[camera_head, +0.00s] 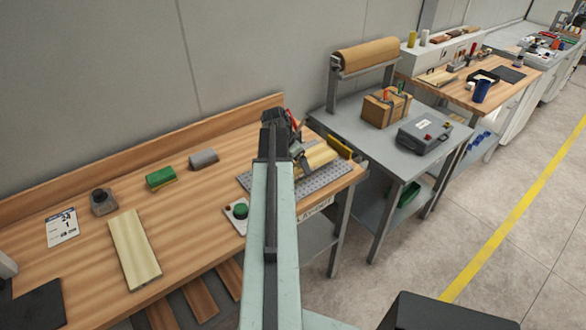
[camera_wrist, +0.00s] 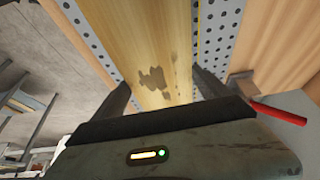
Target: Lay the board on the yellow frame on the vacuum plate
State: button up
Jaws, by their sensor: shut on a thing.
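My gripper (camera_wrist: 165,90) is shut on a pale wooden board (camera_wrist: 140,40) that has dark, wet-looking patches. One finger is at each long edge of the board. The perforated metal vacuum plate (camera_wrist: 218,38) shows on both sides of it in the wrist view. In the head view the board (camera_head: 316,158) is over the vacuum plate (camera_head: 325,181), near the bench's right end, partly hidden by my arm. Whether the board touches the frame I cannot tell.
Another pale board (camera_head: 134,248) lies on the bench at left. A green button box (camera_head: 239,211) is by the plate. A grey table (camera_head: 355,130) stands at right.

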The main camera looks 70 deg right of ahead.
jog(key=shift+w+d, duration=0.3)
jog(key=shift+w, duration=0.2)
jog(key=shift+w+d+f, duration=0.25)
jog(key=shift+w+d, duration=0.05)
jog(key=shift+w, duration=0.2)
notch_tip(320, 180, down, 4)
jog(key=b, duration=0.4)
jog(key=shift+s+a+r, duration=0.15)
jog(key=shift+r, duration=0.25)
jog(key=shift+f, duration=0.15)
jog(key=o, duration=1.5)
jog(key=shift+c, duration=0.2)
jog(key=shift+r+p, duration=0.45)
jog(key=shift+p, duration=0.05)
jog(key=p+v, duration=1)
jog(key=v, duration=0.1)
jog(key=shift+a+r+p, duration=0.25)
jog(key=shift+r+p, duration=0.05)
jog(key=shift+p, duration=0.1)
jog(key=shift+f, duration=0.15)
